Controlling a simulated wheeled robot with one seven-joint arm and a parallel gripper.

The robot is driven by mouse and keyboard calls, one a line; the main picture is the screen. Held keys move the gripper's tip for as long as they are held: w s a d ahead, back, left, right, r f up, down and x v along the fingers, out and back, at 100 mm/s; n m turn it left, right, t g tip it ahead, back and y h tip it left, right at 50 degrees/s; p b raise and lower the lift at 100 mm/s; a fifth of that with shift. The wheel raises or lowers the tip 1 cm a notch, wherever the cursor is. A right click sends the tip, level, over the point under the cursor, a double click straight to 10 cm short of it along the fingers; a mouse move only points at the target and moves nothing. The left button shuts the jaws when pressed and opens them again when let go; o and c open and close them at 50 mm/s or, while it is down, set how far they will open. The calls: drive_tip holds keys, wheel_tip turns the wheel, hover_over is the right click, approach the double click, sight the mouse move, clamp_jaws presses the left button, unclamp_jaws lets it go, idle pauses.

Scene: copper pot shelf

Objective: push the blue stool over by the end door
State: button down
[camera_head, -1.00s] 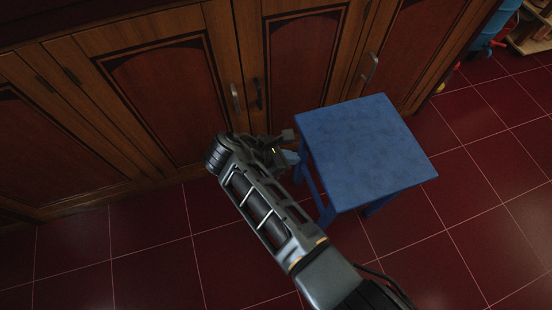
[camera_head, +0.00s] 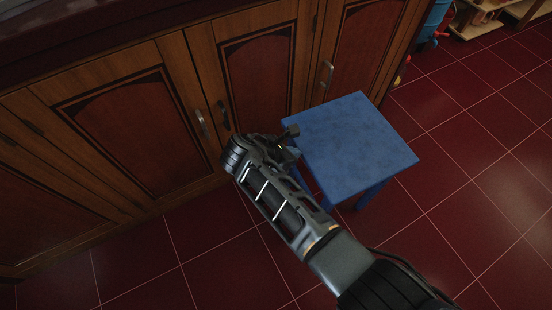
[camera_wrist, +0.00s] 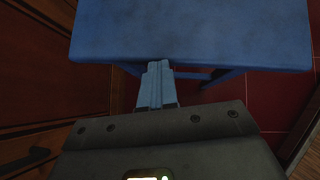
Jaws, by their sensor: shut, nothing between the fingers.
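The blue stool (camera_head: 350,140) stands upright on the red tiled floor, close to the wooden cabinet fronts. Its square top fills the upper part of the wrist view (camera_wrist: 190,35). My gripper (camera_head: 291,150) is at the stool's left side, below the level of the top. In the wrist view my gripper's fingers (camera_wrist: 157,82) are together and empty, with their tips at or just under the stool's near edge. Whether they touch it is hard to tell. The end door cannot be clearly picked out.
Wooden cabinets (camera_head: 130,130) with metal handles run along the left and back. A blue object (camera_head: 433,20) and a low wooden shelf (camera_head: 485,25) stand at the upper right. The tiled floor (camera_head: 480,150) right of the stool is clear.

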sight(348, 119)
drive_tip(key=w+d, duration=0.4)
drive_tip(key=d, duration=0.1)
drive_tip(key=w+d+b, duration=0.1)
drive_tip(key=w+d, duration=0.8)
drive_tip(key=d, duration=0.1)
drive_tip(key=shift+w+f+b, duration=0.1)
drive_tip(key=shift+w+b, duration=0.25)
